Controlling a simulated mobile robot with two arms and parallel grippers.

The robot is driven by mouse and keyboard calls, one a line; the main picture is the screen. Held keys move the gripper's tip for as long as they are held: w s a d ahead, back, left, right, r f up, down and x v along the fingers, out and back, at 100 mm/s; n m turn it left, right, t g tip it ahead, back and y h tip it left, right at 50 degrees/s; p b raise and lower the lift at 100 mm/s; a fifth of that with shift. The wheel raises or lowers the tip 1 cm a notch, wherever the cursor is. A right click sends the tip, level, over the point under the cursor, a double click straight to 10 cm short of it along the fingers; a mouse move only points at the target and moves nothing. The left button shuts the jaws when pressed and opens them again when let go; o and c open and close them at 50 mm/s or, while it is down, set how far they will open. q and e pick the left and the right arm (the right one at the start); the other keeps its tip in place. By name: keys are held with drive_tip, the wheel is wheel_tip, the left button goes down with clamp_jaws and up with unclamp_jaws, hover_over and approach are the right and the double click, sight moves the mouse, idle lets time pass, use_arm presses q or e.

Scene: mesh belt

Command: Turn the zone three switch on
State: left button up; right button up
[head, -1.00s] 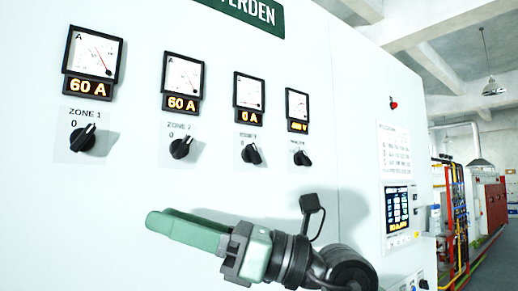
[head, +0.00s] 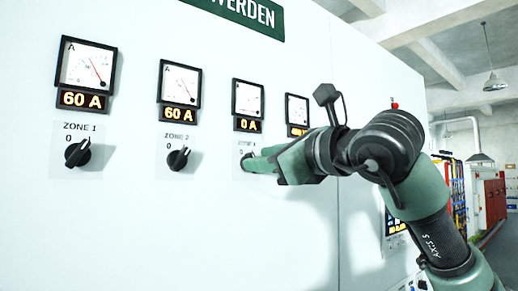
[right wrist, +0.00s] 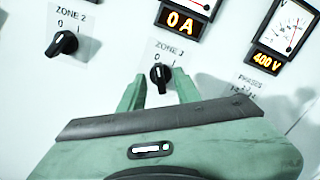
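The zone three switch is a black rotary knob (right wrist: 160,76) under the "ZONE 3" label in the right wrist view. Its handle looks roughly upright there, and the 0 A display (right wrist: 182,21) is above it. In the right wrist view one finger is on each side of the knob, with gaps visible; I cannot tell any contact. My left gripper is not in view.
The zone 1 knob (head: 77,153) and zone 2 knob (head: 178,158) are to the left, under 60 A displays. The phases knob is hidden by my arm in the head view. The pale panel (head: 150,240) below the knobs is bare.

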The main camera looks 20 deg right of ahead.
drive_tip(key=shift+w+a, duration=0.3)
drive_tip(key=shift+w, duration=0.35)
clamp_jaws()
